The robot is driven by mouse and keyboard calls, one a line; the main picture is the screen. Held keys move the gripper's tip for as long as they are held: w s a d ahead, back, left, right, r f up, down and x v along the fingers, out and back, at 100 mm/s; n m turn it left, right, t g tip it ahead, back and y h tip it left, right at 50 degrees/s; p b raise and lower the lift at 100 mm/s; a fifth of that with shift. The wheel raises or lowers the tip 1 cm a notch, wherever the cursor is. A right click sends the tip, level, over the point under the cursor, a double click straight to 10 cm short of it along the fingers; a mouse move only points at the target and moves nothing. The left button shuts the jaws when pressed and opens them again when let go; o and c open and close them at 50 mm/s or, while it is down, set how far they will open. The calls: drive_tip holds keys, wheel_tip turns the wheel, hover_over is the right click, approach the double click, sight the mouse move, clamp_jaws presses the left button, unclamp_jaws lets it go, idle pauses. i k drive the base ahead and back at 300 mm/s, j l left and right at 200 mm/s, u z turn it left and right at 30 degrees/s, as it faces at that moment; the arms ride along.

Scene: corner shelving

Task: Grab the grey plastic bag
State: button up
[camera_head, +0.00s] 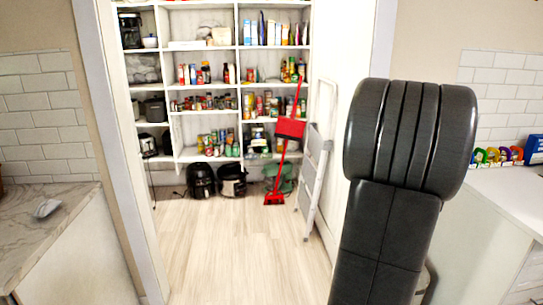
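A small grey, crumpled-looking object (47,207) lies on the marble counter (25,235) at the left edge of the view. It may be the grey plastic bag, but it is too small to tell for sure. My dark arm links rise at the right and hide part of the doorway and wall. My gripper is not in view, so its state and its distance from the grey object do not show.
An open doorway leads to white shelving (203,100) full of jars and boxes. Black appliances (201,181), a red dustpan set (290,128) and a white stepladder (314,165) stand inside. A white counter (505,192) is at right. The wooden floor (230,235) ahead is clear.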

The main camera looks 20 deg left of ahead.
sight(48, 208)
drive_tip(key=i+j+u, duration=0.2)
drive_tip(key=i+u, duration=0.25)
drive_tip(key=i+j+u, duration=0.1)
drive_tip(key=i+u, duration=0.15)
drive_tip(key=u, duration=0.2)
drive_tip(key=i+u, duration=0.35)
drive_tip(key=u, duration=0.15)
drive_tip(key=i+l+u, duration=0.25)
drive_tip(key=u, duration=0.2)
drive_tip(key=i+j+u, duration=0.15)
drive_tip(key=i+u, duration=0.15)
drive_tip(key=u, duration=0.15)
drive_tip(key=i+u, duration=0.35)
drive_tip(key=u, duration=0.15)
drive_tip(key=i+u, duration=0.3)
drive_tip(key=u, duration=0.15)
drive_tip(key=i+l+u, duration=0.25)
drive_tip(key=u, duration=0.25)
drive_tip(key=i, duration=0.1)
